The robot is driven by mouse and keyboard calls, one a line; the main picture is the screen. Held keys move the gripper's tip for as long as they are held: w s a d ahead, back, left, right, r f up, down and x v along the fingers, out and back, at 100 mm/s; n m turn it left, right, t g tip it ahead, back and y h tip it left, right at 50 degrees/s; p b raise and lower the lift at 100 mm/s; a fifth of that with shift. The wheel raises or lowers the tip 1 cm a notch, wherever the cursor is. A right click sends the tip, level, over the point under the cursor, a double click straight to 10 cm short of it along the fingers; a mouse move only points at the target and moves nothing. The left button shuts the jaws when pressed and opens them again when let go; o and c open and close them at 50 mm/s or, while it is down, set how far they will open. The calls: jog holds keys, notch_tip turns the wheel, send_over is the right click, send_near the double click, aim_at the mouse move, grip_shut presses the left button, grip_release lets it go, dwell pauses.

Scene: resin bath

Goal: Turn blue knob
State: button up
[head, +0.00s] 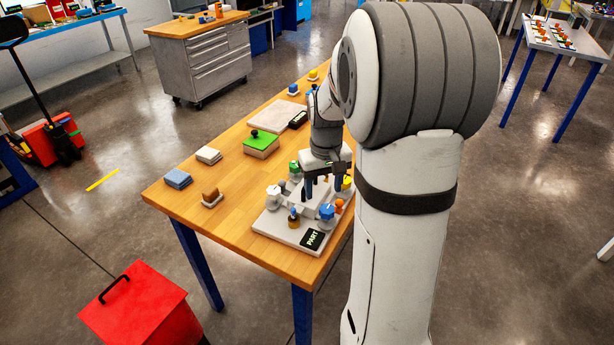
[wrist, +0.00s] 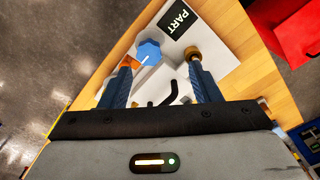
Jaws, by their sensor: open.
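The blue knob (head: 326,211) stands on the white panel (head: 273,229) near the table's front edge, behind the dark PART label (head: 313,239). In the wrist view the blue knob (wrist: 148,52) is a faceted blue disc with a white pointer line. It lies ahead of my gripper (wrist: 160,64), nearer the left finger, and appears apart from it. My gripper (head: 323,188) points down over the panel in the head view, its fingers spread and nothing between them.
An orange knob (head: 339,204) is close beside the blue one. A brown bottle-like piece (head: 293,220), a white knob (head: 273,194) and a green knob (head: 295,167) also stand on the panel. A green-topped block (head: 261,144) lies farther back. The table's left part has bare room.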

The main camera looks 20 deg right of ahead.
aim_at(327, 209)
jog(key=shift+w+d+f, duration=0.3)
jog(key=shift+w+d, duration=0.05)
jog(key=shift+d, duration=0.15)
jog(key=shift+w+d+f, duration=0.25)
jog(key=shift+w+d, duration=0.1)
jog(key=shift+d, duration=0.1)
jog(key=shift+d+f, duration=0.15)
jog(key=shift+f, duration=0.15)
notch_tip(327, 209, down, 7)
jog(key=shift+f+p, duration=0.2)
jog(key=shift+p, duration=0.45)
jog(key=shift+c, duration=0.6)
jog(key=c, duration=0.9)
